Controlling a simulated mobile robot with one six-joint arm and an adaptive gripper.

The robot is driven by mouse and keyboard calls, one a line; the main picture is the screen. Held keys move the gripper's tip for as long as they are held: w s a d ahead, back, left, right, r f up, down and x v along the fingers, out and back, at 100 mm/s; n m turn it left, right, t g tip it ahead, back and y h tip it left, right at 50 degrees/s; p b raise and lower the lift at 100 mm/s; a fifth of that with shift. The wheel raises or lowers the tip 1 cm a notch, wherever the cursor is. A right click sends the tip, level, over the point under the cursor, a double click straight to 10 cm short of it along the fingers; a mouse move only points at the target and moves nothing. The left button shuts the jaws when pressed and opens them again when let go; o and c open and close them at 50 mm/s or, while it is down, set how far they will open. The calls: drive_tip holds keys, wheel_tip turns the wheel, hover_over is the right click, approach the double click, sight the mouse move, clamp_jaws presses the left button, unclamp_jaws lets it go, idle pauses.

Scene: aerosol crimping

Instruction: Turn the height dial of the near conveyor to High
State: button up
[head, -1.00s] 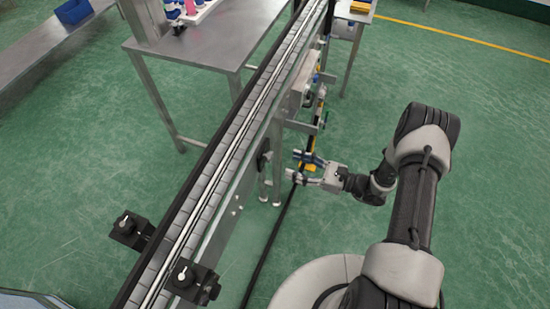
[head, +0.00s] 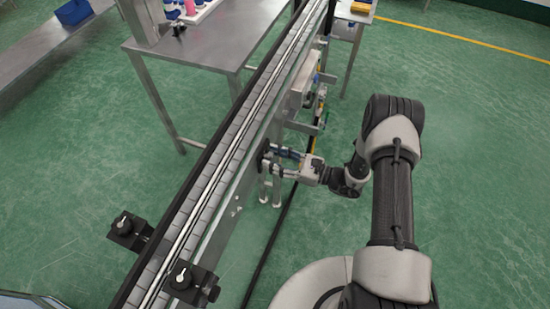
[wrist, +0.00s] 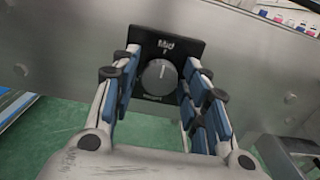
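The height dial (wrist: 160,76) is a round grey knob on a black plate (wrist: 184,50) on the conveyor's metal side. The legible label above the knob seems to read "Mid"; a label below is too small to read. My gripper (wrist: 157,88) is open in the wrist view, its blue-padded fingers to the left and right of the knob with gaps showing. In the head view my gripper (head: 274,160) reaches the side of the near conveyor (head: 225,150); the dial is hidden there.
Two black brackets with knobs (head: 130,228) (head: 190,282) sit on the conveyor's near end. A metal table (head: 205,50) stands behind the conveyor. Conveyor legs (head: 270,190) and a dark cable (head: 268,255) are below my gripper. Green floor at right is clear.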

drive_tip(key=c, duration=0.7)
drive_tip(key=shift+c, duration=0.2)
drive_tip(key=shift+m, duration=0.4)
drive_tip(key=m+b, duration=0.1)
drive_tip(key=m, duration=0.3)
drive_tip(key=shift+m, duration=0.3)
drive_tip(key=m+b, duration=0.1)
drive_tip(key=m, duration=0.4)
drive_tip(key=shift+f, duration=0.1)
drive_tip(key=m, duration=1.3)
drive_tip(key=shift+f, duration=0.1)
drive_tip(key=shift+m, duration=0.3)
